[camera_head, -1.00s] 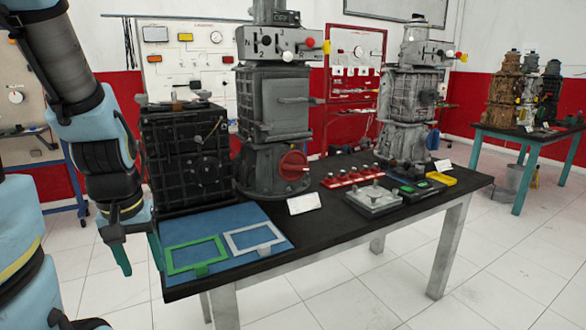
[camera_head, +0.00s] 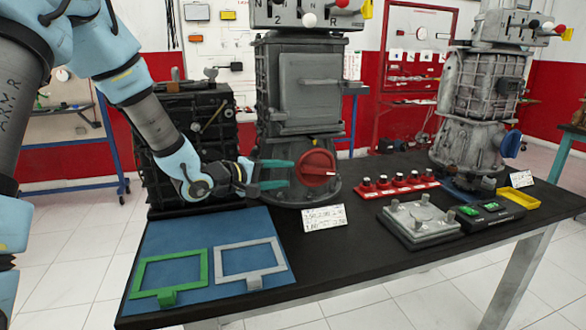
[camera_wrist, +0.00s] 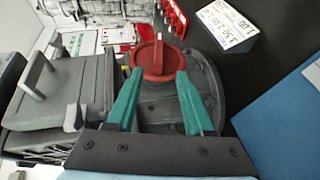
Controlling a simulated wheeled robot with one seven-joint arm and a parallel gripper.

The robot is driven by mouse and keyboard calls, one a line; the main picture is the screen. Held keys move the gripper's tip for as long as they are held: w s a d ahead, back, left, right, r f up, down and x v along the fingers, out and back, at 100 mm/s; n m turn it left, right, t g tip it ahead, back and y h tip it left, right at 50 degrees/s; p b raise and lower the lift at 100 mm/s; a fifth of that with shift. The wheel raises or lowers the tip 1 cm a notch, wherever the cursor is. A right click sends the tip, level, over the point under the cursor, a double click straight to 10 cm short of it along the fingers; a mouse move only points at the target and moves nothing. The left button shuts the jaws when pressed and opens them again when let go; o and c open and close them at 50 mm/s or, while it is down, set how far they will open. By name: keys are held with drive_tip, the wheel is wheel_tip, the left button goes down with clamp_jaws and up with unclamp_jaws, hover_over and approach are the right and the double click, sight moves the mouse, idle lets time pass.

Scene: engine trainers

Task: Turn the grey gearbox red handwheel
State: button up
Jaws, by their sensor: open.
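The red handwheel (camera_head: 316,167) is on the lower front of the grey gearbox (camera_head: 297,92), which stands upright on the black table. My gripper (camera_wrist: 156,75) is open with nothing held. I cannot tell whether a fingertip touches the rim.
A black engine block (camera_head: 190,130) stands behind my forearm. A blue mat (camera_head: 205,237) with green and grey frames lies at the front left. A white label card (camera_head: 324,217) stands below the handwheel.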

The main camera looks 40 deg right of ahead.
sight(311, 171)
drive_tip(key=p+x, duration=0.1)
drive_tip(key=x, duration=0.9)
drive_tip(key=shift+d, duration=0.4)
clamp_jaws()
